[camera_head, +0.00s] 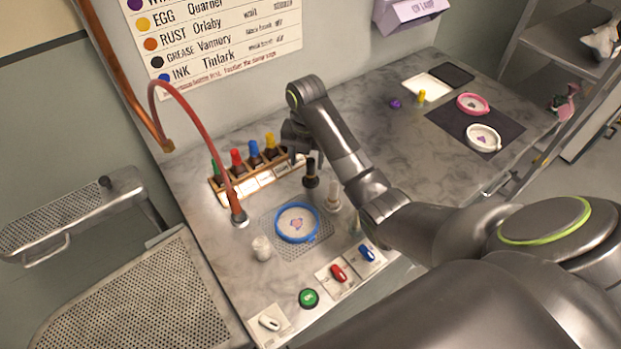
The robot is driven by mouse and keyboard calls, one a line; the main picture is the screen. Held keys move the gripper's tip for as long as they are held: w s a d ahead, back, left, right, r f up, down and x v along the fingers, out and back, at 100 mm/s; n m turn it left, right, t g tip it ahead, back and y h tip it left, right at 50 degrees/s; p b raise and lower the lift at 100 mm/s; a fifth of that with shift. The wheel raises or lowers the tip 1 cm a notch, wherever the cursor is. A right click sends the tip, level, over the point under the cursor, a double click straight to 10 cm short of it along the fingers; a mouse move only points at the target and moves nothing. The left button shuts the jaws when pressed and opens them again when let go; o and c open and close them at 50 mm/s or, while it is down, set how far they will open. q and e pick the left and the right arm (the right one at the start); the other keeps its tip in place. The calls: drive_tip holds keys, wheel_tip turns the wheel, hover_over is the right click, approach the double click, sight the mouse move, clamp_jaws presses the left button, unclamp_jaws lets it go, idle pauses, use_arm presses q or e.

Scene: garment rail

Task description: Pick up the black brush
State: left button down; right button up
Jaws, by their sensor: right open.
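The black brush (311,174) appears to be the dark upright item on the grey marbled counter, just in front of the bottle rack. My right gripper (296,148) is above and slightly left of it, near the right end of the rack, apart from the brush as far as I can tell. The jaws are open but small and partly hidden by the wrist, and I see nothing between them. My left gripper is out of view.
The wooden rack (264,181) holds several bottles with coloured caps. A pale upright item (332,196) stands close to the brush. A blue-rimmed round dish (297,223), a white jar (261,247) and a red hose (207,122) are nearby. Coloured switches line the front edge.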

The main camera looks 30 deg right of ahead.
sight(310, 171)
drive_tip(key=shift+d+f+b, duration=0.25)
drive_tip(key=shift+f+b, duration=0.8)
drive_tip(key=shift+f, duration=0.15)
drive_tip(key=shift+d+f, duration=0.2)
drive_tip(key=shift+f, duration=0.1)
drive_tip(key=shift+w+d+f+p, duration=0.15)
drive_tip(key=shift+f+p, duration=0.3)
drive_tip(key=shift+f, duration=1)
drive_tip(key=c, duration=1.1)
drive_tip(key=shift+o, duration=0.2)
